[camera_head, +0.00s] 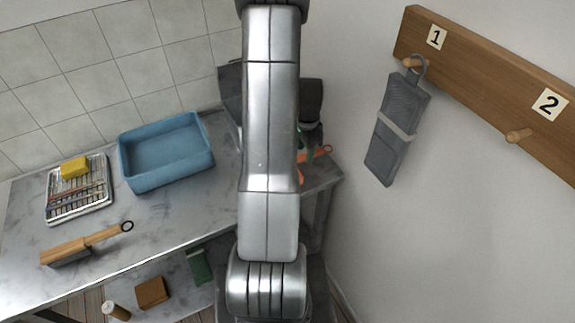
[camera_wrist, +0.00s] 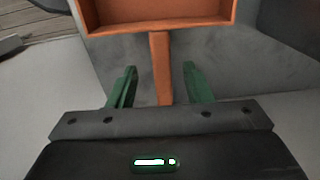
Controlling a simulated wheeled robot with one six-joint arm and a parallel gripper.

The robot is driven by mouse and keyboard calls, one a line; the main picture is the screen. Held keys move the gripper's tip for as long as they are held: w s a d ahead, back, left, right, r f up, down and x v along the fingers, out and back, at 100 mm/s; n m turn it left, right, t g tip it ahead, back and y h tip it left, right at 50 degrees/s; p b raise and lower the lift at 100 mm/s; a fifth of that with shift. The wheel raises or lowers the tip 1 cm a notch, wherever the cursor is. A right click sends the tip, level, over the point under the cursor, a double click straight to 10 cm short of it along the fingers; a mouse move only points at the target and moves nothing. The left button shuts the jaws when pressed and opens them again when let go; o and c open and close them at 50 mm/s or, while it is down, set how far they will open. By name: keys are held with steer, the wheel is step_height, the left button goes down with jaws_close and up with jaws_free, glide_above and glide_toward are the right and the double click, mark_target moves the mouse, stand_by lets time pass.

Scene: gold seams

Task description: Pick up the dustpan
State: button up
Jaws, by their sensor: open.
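The orange dustpan (camera_wrist: 160,14) fills the top of the wrist view, with its pan toward the top edge. Its handle (camera_wrist: 160,60) runs down between the two green fingers of my gripper (camera_wrist: 159,70). The fingers are apart, with a gap on each side of the handle. In the head view only parts of the orange dustpan (camera_head: 318,154) show beside my arm, on a grey surface by the wall corner. My gripper (camera_head: 311,153) is there too, mostly hidden behind my arm.
A grey counter (camera_head: 170,215) at left holds a blue basin (camera_head: 165,185), a rack (camera_head: 80,205) with a yellow sponge (camera_head: 74,167), and a wooden-handled brush (camera_head: 80,243). Small items lie on a lower shelf. A grey bag-like item (camera_head: 395,125) hangs from peg 1 on the right wall.

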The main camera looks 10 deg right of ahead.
mark_target(305, 155)
steer(key=shift+w+f+p, duration=0.1)
steer(key=shift+f+p, duration=0.4)
steer(key=shift+f, duration=1.5)
steer(key=shift+c, duration=0.4)
jaws_close()
